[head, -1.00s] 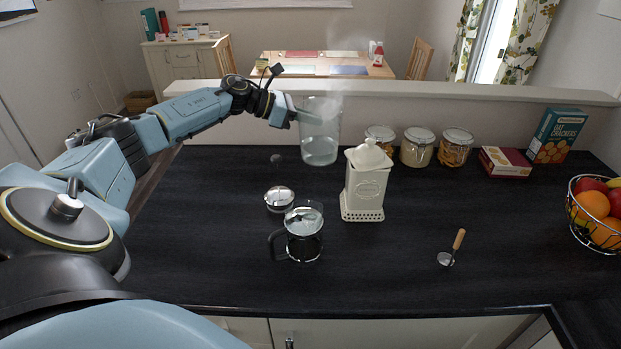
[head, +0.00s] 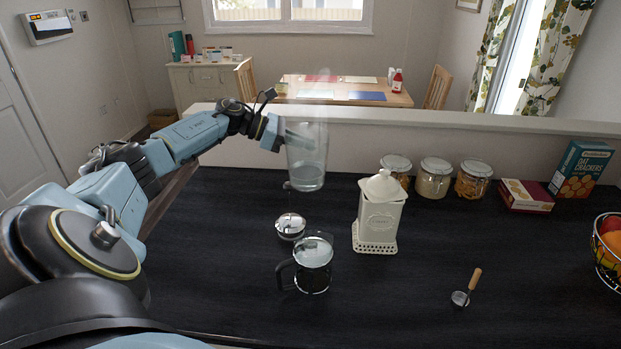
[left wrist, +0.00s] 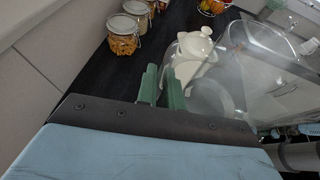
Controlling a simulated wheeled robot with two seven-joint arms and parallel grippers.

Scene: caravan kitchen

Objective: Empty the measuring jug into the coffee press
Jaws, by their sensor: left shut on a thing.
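The clear measuring jug (head: 308,160) is held upright above the far part of the counter, with some clear liquid in its lower part and faint steam above it. My left gripper (head: 289,134) is shut on its left side; in the left wrist view the gripper's green fingers (left wrist: 162,88) are at the wall of the clear jug (left wrist: 238,75). The coffee press (head: 314,270) stands on the counter nearer me, its black handle to the left and its glass top uncovered. Its plunger lid (head: 290,227) seems to stand just behind it. My right gripper is out of view.
A cream canister (head: 380,218) stands right of the jug and press. Several jars (head: 434,180) and boxes (head: 525,195) line the low back wall. The counter's left part is clear.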

